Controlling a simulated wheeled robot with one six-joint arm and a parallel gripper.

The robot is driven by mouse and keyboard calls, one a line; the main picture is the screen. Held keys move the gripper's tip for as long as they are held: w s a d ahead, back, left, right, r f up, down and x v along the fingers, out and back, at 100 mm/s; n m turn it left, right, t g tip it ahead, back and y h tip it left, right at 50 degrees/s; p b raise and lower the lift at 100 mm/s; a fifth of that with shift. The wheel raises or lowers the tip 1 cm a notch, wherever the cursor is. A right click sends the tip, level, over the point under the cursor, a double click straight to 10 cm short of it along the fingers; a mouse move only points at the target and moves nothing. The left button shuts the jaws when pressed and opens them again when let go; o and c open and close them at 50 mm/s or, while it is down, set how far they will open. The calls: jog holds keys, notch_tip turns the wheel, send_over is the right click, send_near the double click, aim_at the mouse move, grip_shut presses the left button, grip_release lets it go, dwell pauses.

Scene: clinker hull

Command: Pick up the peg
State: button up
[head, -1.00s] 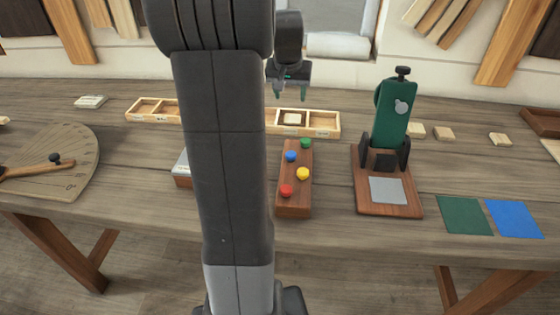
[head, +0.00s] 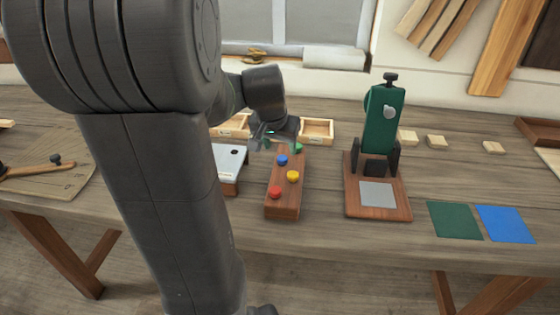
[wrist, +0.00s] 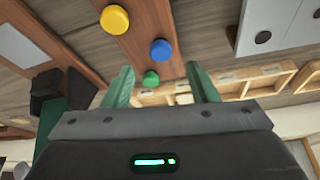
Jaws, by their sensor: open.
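A wooden block (head: 285,205) on the bench holds a row of round-topped pegs: red (head: 275,193), yellow (head: 292,176), blue (head: 282,160) and green (head: 296,149). The pictures do not single out one peg. My gripper (head: 275,140) is open and empty, at the far end of the block by the green peg. In the wrist view the green peg (wrist: 151,77) appears between the open fingertips (wrist: 160,74). The blue peg (wrist: 162,50) and yellow peg (wrist: 115,19) lie beyond it. I cannot tell the gripper's exact height above the green peg.
A light wooden compartment tray (head: 317,131) stands behind the block. A grey-topped box (head: 230,160) is close on the left. A green device on a wooden base (head: 378,205) stands on the right. Green (head: 455,220) and blue (head: 506,223) squares lie on the bench's right.

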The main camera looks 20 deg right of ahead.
aim_at(282, 158)
jog(key=shift+x, duration=2.9)
jog(key=shift+a, duration=0.1)
jog(key=c, duration=1)
